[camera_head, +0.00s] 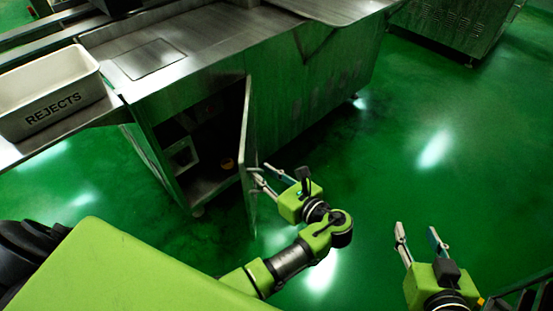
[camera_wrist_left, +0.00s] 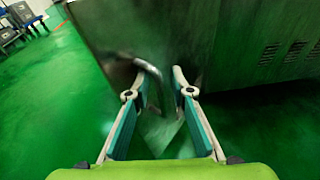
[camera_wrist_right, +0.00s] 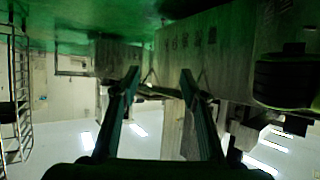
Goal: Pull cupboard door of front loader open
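The metal cupboard door (camera_head: 246,140) of the machine stands ajar, swung outward, with the dark cupboard interior (camera_head: 210,135) showing to its left. My left gripper (camera_head: 259,169) is beside the door's outer face, near its lower part. Its fingers are apart. In the left wrist view a shiny curved piece, which looks like a handle (camera_wrist_left: 147,67), is close to the left fingertip of this gripper (camera_wrist_left: 160,74); I cannot tell if they touch. My right gripper (camera_head: 416,230) is open and empty over the floor, away from the door; its spread fingers also show in the right wrist view (camera_wrist_right: 160,75).
A white bin marked REJECTS (camera_head: 48,92) stands on a metal shelf at the left. The metal worktop (camera_head: 200,35) extends above the cupboard. Green floor (camera_head: 430,120) is clear to the right. Another metal cabinet (camera_head: 460,25) stands at the back right.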

